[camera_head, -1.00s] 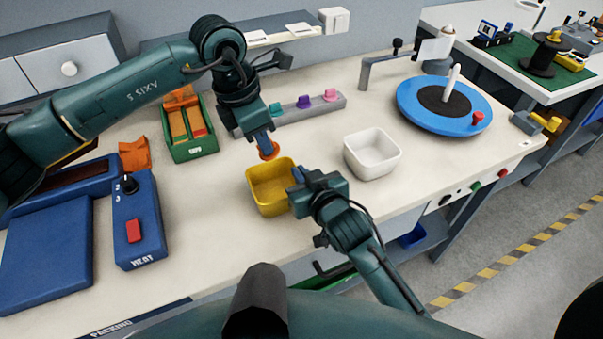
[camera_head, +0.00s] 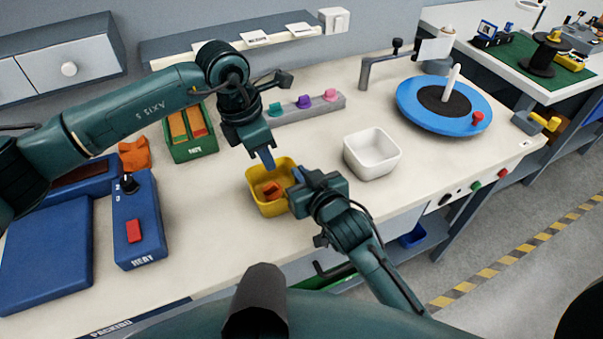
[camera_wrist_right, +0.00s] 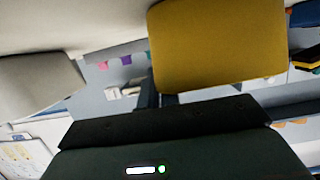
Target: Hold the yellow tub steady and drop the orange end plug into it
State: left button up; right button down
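The yellow tub (camera_head: 268,207) stands on the bench, and its wall fills the top middle of the right wrist view (camera_wrist_right: 218,45). The orange end plug (camera_head: 271,190) lies inside the tub, on its floor. My left gripper (camera_head: 267,161) is just above the tub's back rim, pointing down, with nothing in it. It has let go of the plug, though its fingers overlap in this view. My right gripper (camera_head: 297,176) is at the tub's right rim, its fingers closed on the wall there; the exact contact is partly hidden.
A white tub (camera_head: 372,168) stands to the right. A blue turntable (camera_head: 445,122) is farther right. A green bin (camera_head: 193,153) and a blue heater box (camera_head: 137,219) are on the left. A grey rail with coloured plugs (camera_head: 330,108) lies behind. The bench in front of the white tub is clear.

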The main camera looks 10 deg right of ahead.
pick_arm(q)
jog(key=shift+o, duration=0.9)
pick_arm(e)
jog(key=shift+f, duration=0.1)
pick_arm(q)
jog(key=v, duration=1.2)
pick_arm(e)
jog(key=c, duration=1.6)
grip_release()
jog(key=shift+o, duration=0.2)
jog(key=v, duration=1.2)
